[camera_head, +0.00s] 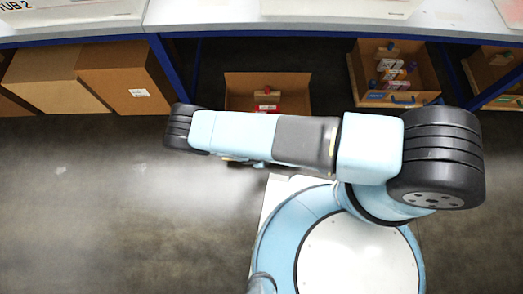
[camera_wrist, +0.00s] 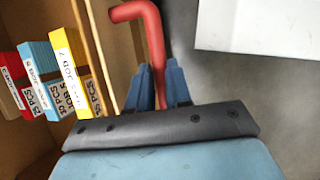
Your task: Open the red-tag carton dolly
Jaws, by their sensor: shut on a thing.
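The red-tag carton dolly (camera_head: 238,90) is an open brown carton under the bench in the head view, with a red patch on its front partly hidden by my arm. In the wrist view its brown wall (camera_wrist: 98,45) runs down the left side. A bent red handle (camera_wrist: 150,30) stands out beside that wall. My gripper (camera_wrist: 158,85) has its blue fingers shut on the handle, one on each side. In the head view the gripper is mostly hidden under my arm.
In the wrist view, red, blue and yellow boxes (camera_wrist: 65,60) stand inside the carton. In the head view, a blue-handled carton (camera_head: 420,75) sits to the right and closed brown cartons (camera_head: 125,75) to the left. A blue bench leg (camera_head: 163,65) stands between. The front floor (camera_head: 90,210) is clear.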

